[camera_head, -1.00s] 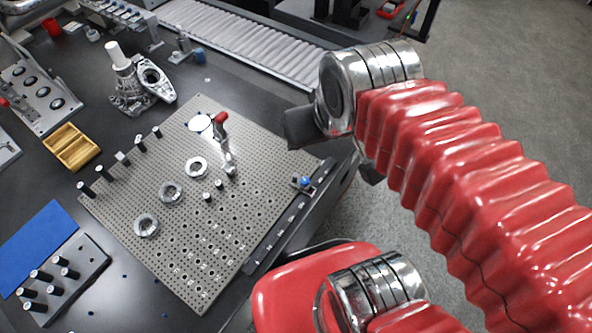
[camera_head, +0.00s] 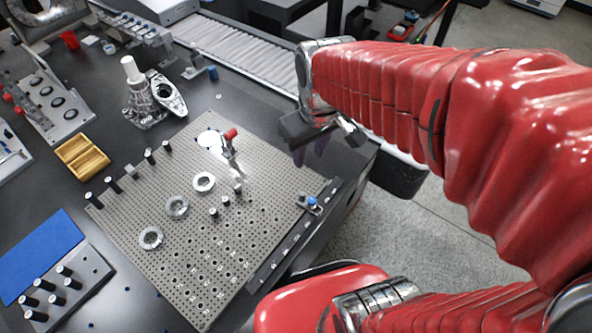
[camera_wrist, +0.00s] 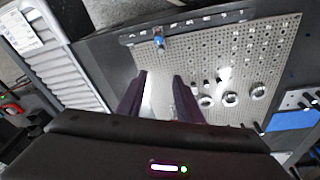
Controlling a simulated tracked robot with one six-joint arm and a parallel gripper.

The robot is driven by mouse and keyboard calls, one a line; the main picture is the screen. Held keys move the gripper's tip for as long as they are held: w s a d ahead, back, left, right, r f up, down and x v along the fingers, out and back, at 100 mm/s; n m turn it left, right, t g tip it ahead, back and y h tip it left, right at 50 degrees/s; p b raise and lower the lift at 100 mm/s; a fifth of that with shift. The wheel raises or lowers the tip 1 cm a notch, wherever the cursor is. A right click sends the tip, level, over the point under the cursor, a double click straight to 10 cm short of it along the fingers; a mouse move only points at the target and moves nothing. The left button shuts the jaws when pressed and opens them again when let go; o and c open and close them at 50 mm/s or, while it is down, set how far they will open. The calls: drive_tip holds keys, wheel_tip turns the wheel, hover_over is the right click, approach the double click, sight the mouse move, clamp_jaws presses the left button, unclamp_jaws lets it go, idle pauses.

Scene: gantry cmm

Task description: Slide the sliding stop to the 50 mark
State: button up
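The sliding stop, with its blue knob (camera_head: 312,201), sits near the far upper end of a dark rail (camera_head: 284,250) along the right edge of the perforated plate. The rail carries light marks too small to read. In the wrist view the stop (camera_wrist: 159,42) is near the left end of the rail (camera_wrist: 205,21), beyond my fingertips. My gripper (camera_head: 309,153) is in the air above the table's right side, up and beyond the stop in the head view. In the wrist view its two dark fingers (camera_wrist: 160,80) are apart with nothing between them.
A roller conveyor (camera_head: 240,48) runs behind the table. The floor right of the table's edge is clear.

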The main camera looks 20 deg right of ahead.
drive_tip(key=n+g, duration=0.2)
hover_over(302, 194)
wheel_tip(302, 194, down, 8)
drive_tip(key=shift+f, duration=6.85)
clamp_jaws()
